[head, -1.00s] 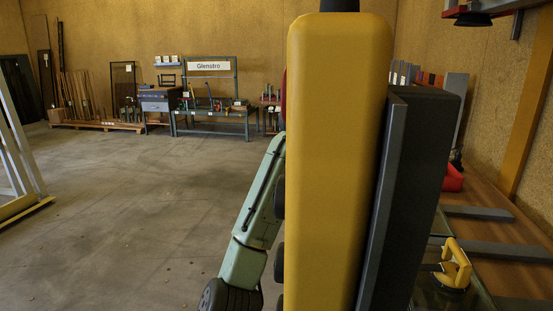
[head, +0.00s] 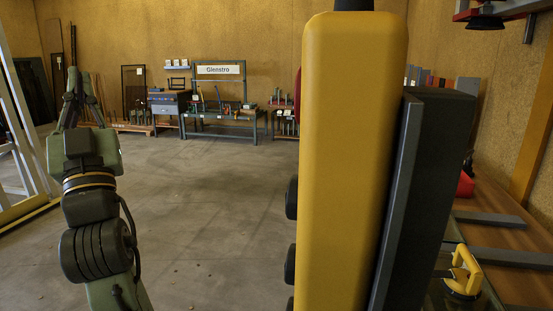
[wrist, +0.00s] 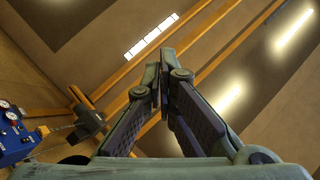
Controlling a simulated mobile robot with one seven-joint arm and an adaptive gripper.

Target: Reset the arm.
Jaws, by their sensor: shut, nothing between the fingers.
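My gripper (head: 78,84) is raised at the left of the head view, with its fingers pointing up and my green and black arm below it. In the wrist view, the fingers of my gripper (wrist: 163,58) converge with their tips together and nothing between them. The gripper is apart from everything else in view, with ceiling beams and lights beyond the fingertips.
The concrete floor (head: 215,190) is open towards a workbench (head: 222,127) under a "Glenstro" sign. A white frame (head: 22,140) stands at the far left. A yellow-handled suction lifter (head: 464,275) is at the lower right. The wrist view shows a blue gauge box (wrist: 18,145).

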